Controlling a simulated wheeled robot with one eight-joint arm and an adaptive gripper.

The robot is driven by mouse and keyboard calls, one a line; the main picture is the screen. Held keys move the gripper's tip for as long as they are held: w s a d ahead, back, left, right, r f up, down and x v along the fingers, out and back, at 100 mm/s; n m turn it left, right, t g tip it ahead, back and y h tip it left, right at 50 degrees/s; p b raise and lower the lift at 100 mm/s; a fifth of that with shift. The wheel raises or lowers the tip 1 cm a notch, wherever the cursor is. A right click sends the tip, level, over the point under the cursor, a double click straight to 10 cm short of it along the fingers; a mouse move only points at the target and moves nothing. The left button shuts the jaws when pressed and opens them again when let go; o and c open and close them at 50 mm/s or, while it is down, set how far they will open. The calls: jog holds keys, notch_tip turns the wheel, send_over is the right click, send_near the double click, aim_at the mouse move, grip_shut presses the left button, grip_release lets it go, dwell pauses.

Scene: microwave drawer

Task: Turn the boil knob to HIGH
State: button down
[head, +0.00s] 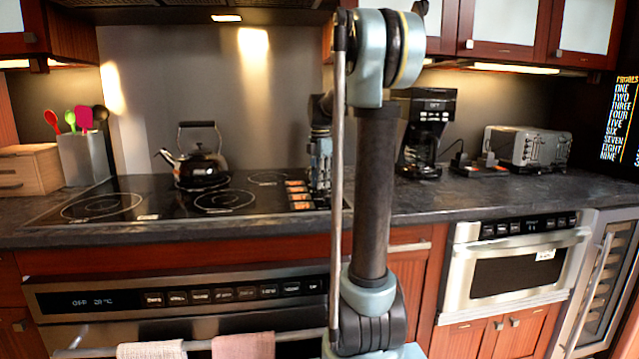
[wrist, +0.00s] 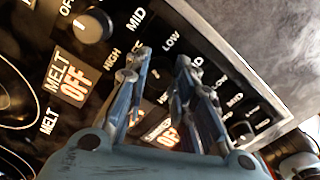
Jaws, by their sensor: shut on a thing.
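The cooktop control panel (head: 298,196) has a column of lit orange labels at the cooktop's right end. My gripper (wrist: 161,62) reaches down onto this panel; in the head view it (head: 319,188) stands just right of the lit labels. Its fingers are shut on a knob that they mostly hide. I cannot read which burner name belongs to that knob. A lit OFF label (wrist: 167,137) shows between the fingers. A free dark knob (wrist: 93,25) stands at upper left, near MELT and OFF labels. HIGH, MID and LOW marks surround the fingers.
A kettle (head: 197,165) stands on the cooktop, left of my gripper. A coffee maker (head: 427,130) and a toaster (head: 528,148) stand on the counter (head: 420,200) to the right. Towels (head: 243,346) hang on the oven handle below.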

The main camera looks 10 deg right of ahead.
jog(key=m, duration=0.4)
jog(key=shift+w+m, duration=0.15)
jog(key=shift+m, duration=0.15)
jog(key=m, duration=1.4)
jog(key=shift+m, duration=0.3)
jog(key=m, duration=1.8)
jog(key=shift+m, duration=0.3)
